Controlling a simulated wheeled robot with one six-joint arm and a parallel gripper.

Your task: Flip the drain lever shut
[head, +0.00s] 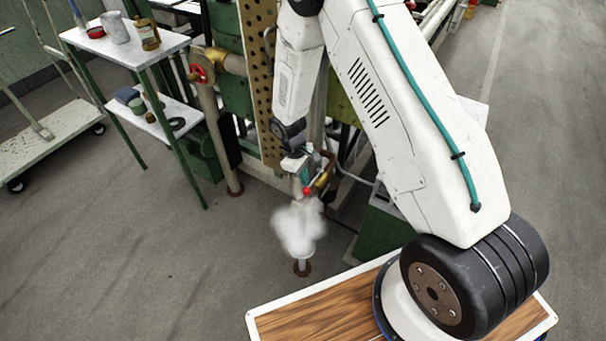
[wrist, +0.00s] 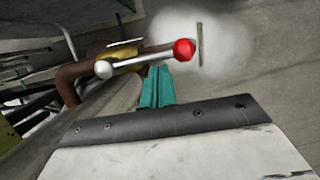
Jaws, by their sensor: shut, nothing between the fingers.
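The drain lever (wrist: 150,58) is a thin metal rod with a red ball knob at its right end and a silver ball at its left end. It runs roughly in line with the brass valve body (wrist: 122,56) on a brown pipe (wrist: 70,78). In the head view the lever's red knob (head: 308,191) shows beside the brass body (head: 322,180), above white steam (head: 298,228). My gripper (wrist: 156,86), with teal fingers, is shut and empty. In the wrist view its tips appear just below the rod, near the knob; I cannot tell if they touch.
A floor drain pipe (head: 302,267) stands under the steam. A green-legged side table (head: 125,40) with bottles and cans is at the left, near a red valve wheel (head: 198,73). A perforated panel (head: 260,80) rises behind my arm. The floor at the left front is clear.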

